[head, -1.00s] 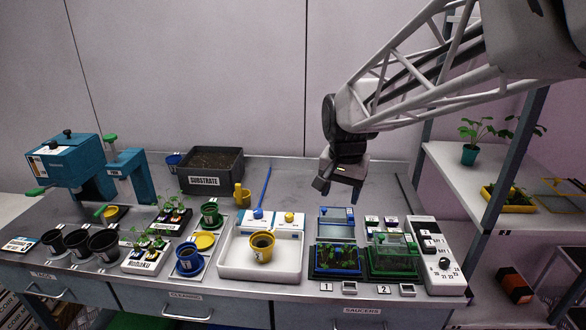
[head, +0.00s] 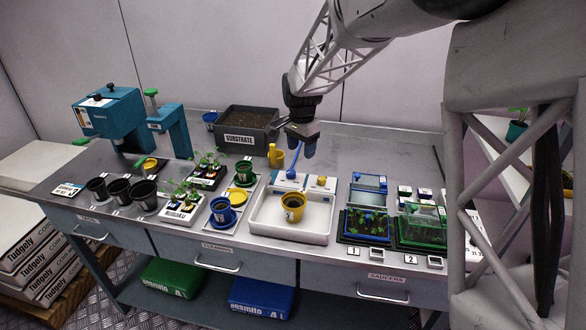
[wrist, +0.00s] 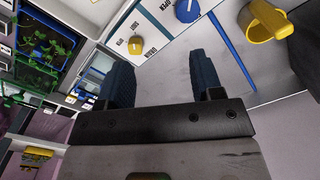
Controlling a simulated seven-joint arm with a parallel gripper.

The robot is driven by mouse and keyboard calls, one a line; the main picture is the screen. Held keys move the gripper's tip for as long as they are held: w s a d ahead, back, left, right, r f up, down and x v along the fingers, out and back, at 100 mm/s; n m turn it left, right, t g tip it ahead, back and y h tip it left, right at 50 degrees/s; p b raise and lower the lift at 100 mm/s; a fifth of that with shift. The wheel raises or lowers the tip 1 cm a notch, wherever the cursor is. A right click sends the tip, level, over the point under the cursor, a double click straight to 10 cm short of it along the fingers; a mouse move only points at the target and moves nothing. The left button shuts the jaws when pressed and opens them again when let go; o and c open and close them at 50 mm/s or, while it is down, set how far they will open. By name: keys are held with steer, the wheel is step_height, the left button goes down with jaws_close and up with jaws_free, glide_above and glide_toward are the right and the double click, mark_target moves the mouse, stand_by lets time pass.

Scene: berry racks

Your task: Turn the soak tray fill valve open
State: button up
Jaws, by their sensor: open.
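The white soak tray (head: 262,212) stands mid-bench with a yellow pot (head: 292,207) in it. A white panel at its back edge carries a blue knob (head: 291,175) and a yellow knob (head: 322,181). In the wrist view the blue knob (wrist: 187,11) has the word OPEN beside it, and the yellow knob (wrist: 135,46) sits to its left. My gripper (head: 303,150) hangs above the bench behind the panel, apart from both knobs. In the wrist view its two fingers (wrist: 163,75) are spread with nothing between them.
A blue strip (wrist: 234,55) lies on the bench behind the panel. A yellow mug (head: 276,157) stands left of my gripper, near the substrate box (head: 262,115).

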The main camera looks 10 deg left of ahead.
mark_target(291, 171)
steer(key=a+f, duration=0.1)
steer(key=w+a, duration=0.1)
steer(key=w+a+f, duration=0.1)
steer(key=shift+a+f, duration=0.3)
steer(key=shift+a, duration=0.1)
steer(key=shift+s+d+f, duration=0.1)
steer(key=shift+f, duration=3.8)
steer(key=shift+c, duration=0.4)
steer(key=c, duration=0.8)
steer(key=shift+c, duration=0.2)
